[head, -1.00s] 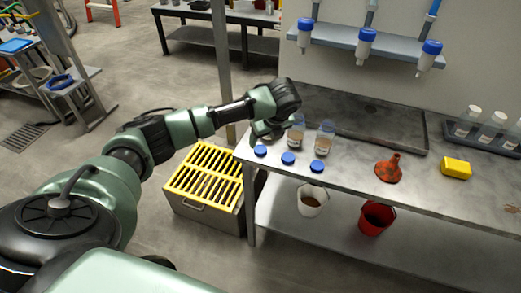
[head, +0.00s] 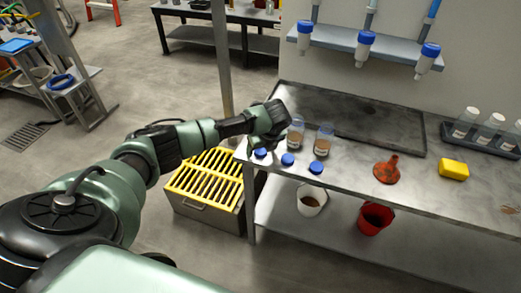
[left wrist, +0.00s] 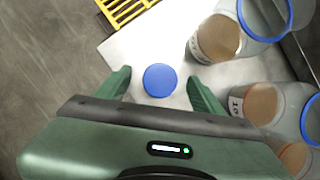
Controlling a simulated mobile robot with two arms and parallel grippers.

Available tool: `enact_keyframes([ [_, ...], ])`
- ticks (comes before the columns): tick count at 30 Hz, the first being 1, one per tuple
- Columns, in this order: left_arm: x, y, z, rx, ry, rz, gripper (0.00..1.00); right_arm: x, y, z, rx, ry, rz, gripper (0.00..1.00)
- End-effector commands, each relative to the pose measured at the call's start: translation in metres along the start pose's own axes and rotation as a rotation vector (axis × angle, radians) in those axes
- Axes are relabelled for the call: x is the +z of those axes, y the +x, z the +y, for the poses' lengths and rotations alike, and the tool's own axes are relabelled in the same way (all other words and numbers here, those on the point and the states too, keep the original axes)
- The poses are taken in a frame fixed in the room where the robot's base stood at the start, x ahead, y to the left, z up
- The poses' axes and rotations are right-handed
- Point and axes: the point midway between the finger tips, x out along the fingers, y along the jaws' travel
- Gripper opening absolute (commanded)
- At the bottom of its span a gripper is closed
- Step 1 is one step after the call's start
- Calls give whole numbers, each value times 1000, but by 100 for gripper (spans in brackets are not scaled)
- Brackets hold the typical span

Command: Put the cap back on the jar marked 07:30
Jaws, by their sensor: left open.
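Three blue caps lie in a row along the front of the metal bench: a left one (head: 261,153), a middle one (head: 288,160) and a right one (head: 316,167). Behind them stand clear jars with brown contents, a left one (head: 295,138) and a right one (head: 323,144). The left wrist view shows three uncapped jars, one at the top (left wrist: 217,38). Their labels are not readable, so I cannot tell which is 07:30. My left gripper (head: 264,145) is open above the left cap. In the left wrist view that cap (left wrist: 160,80) lies between the fingertips, not gripped.
An orange funnel (head: 387,170) and a yellow block (head: 454,169) are on the bench to the right. A dark tray (head: 375,120) lies behind the jars. Blue-capped tubes (head: 365,48) hang from the wall shelf. A yellow-grated bin (head: 205,185) stands left of the bench.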

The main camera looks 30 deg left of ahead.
Motion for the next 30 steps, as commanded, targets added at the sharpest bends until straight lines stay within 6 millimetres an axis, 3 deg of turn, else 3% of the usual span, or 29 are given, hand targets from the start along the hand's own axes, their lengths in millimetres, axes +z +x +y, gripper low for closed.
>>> enact_keyframes([
  [10, 0, 1, 0, 0, 0, 0, 68, 0, 0, -2, -2, 1, 0, 36],
  [17, 0, 1, 0, 0, 0, 0, 6, -1, 0, -4, -4, 2, 1, 36],
  [30, 3, -5, -1, -2, -1, -1, 5, -1, 1, -4, -4, 2, 1, 36],
])
